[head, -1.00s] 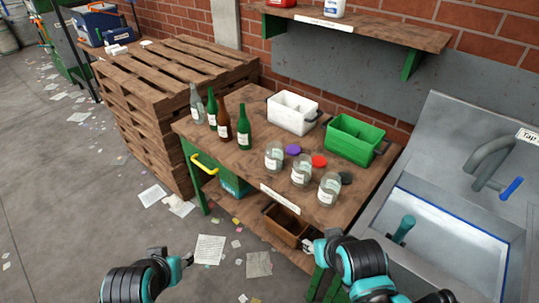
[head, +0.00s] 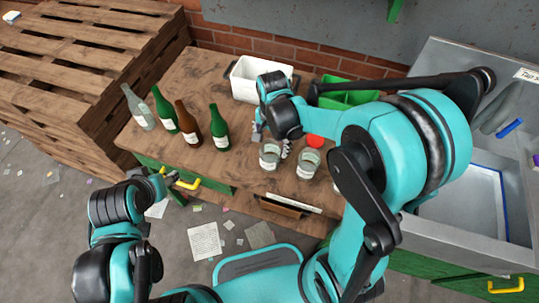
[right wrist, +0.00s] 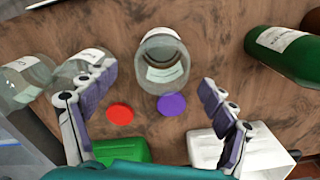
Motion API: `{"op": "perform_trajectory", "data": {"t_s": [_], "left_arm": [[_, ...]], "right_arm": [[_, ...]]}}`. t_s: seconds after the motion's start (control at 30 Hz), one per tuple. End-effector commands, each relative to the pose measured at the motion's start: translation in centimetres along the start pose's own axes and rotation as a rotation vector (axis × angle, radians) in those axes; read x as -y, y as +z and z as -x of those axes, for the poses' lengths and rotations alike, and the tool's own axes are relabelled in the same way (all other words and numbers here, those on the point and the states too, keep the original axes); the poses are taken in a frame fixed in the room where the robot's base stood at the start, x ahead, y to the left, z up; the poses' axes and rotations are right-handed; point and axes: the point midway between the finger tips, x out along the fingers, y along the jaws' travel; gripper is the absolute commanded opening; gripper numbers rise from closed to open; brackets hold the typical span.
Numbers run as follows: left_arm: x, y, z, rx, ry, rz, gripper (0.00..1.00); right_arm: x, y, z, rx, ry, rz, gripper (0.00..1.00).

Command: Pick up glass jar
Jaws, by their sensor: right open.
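A clear glass jar (head: 270,155) with a white label stands on the wooden table; it also shows in the right wrist view (right wrist: 163,62). A second jar (head: 307,165) stands to its right. A third jar shows at the left of the right wrist view (right wrist: 22,80) but is mostly hidden by my arm in the head view. My right gripper (head: 271,140) is open, fingers pointing down behind the first jar. In the right wrist view its fingers (right wrist: 158,80) flank that jar, with no clear contact. My left gripper (head: 164,182) is off the table's front left; its jaws are unclear.
A purple lid (right wrist: 171,105) and a red lid (head: 315,141) lie behind the jars. A white crate (head: 245,88) and a green crate (head: 345,98) stand at the back. Several bottles (head: 190,122) stand at the left. A metal sink (head: 470,205) adjoins the right side.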

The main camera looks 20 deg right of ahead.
Motion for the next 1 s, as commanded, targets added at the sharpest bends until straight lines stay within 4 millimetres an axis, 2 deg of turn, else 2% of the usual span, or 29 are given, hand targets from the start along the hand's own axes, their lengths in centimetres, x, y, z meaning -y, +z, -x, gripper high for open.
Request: {"op": "perform_trajectory", "data": {"t_s": [0.1,0.37,0.6,0.83,0.87,1.0], "left_arm": [[0.0,0.4,-0.5,0.000,0.000,0.000,0.52],[0.0,1.1,-1.5,0.000,0.000,0.000,0.52],[0.0,2.1,-2.9,0.000,0.000,0.000,0.52],[0.0,2.0,-2.8,0.000,0.000,0.000,0.52],[0.0,2.0,-2.8,0.000,0.000,0.000,0.52],[0.0,2.0,-2.8,0.000,0.000,0.000,0.52]], "right_arm": [[0.1,0.0,-1.6,0.003,0.005,-0.007,0.84],[0.3,0.2,-4.2,0.002,0.003,-0.005,0.84],[0.5,0.5,-7.7,0.001,0.003,-0.005,0.84],[0.5,0.5,-7.7,0.001,0.003,-0.005,0.84],[0.5,0.5,-7.7,0.001,0.003,-0.005,0.79],[0.5,0.5,-7.7,0.001,0.003,-0.005,0.42]]}}
